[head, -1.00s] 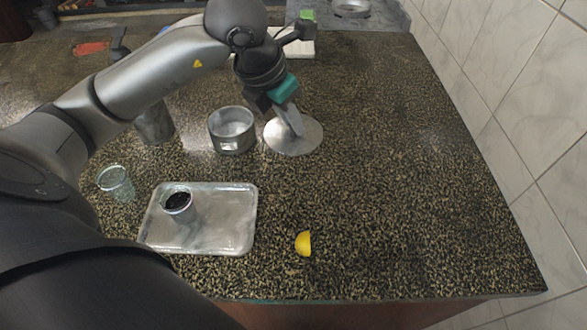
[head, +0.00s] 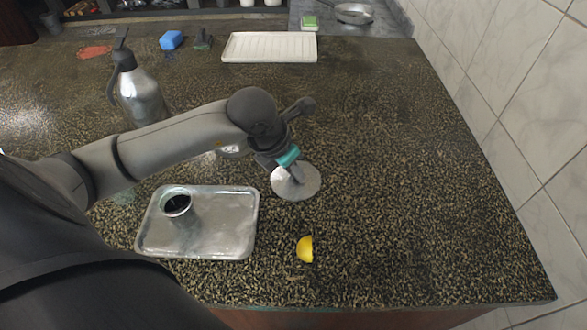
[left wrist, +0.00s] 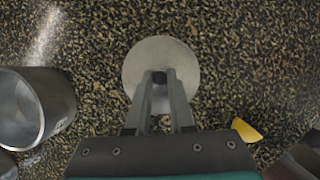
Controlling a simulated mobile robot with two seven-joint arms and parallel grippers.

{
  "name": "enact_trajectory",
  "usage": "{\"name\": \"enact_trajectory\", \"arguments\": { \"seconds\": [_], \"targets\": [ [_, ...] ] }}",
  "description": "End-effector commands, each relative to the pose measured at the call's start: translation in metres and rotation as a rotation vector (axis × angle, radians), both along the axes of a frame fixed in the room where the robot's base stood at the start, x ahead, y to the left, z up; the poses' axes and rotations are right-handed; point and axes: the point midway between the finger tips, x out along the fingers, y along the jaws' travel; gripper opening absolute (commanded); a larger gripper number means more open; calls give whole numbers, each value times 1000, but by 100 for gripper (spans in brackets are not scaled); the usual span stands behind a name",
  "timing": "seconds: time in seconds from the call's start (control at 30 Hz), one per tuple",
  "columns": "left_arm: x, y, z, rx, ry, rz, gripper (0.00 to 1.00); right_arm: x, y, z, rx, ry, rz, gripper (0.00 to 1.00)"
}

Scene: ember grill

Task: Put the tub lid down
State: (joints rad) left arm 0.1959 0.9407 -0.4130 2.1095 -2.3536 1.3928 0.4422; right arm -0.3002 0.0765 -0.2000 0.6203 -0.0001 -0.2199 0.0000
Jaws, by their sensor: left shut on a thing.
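The tub lid (head: 311,182) is a round grey metal disc with a small dark knob. My left gripper (head: 298,178) is shut on that knob from above. In the left wrist view the lid (left wrist: 160,52) lies flat beyond the fingertips (left wrist: 160,78), level with the counter. It is at or close to the counter surface; I cannot tell whether it touches. The metal tub (left wrist: 35,105) stands open to the left of the lid in the wrist view; in the head view my arm hides most of it. My right gripper is not in view.
A yellow lemon wedge (head: 305,249) lies in front of the lid. A metal tray (head: 225,240) with a cup of dark sauce (head: 177,203) is at front left. A steel bottle (head: 140,95) and white ribbed board (head: 270,47) are behind. The counter (head: 420,190) to the right is clear.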

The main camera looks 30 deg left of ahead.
Motion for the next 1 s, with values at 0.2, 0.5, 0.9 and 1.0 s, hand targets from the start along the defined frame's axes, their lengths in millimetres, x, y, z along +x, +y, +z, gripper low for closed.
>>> {"name": "enact_trajectory", "arguments": {
  "seconds": [0.2, 0.5, 0.9, 1.0],
  "targets": [
    [0, 0, -4, 0, -1, 0, 0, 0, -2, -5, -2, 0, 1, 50],
    [0, 0, -2, 0, 0, 0, 51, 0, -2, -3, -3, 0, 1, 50],
    [-3, 1, 12, 0, -2, -1, 51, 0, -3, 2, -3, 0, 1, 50],
    [-11, 3, 30, 2, -3, -2, 51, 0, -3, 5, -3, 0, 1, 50]
  ]
}}
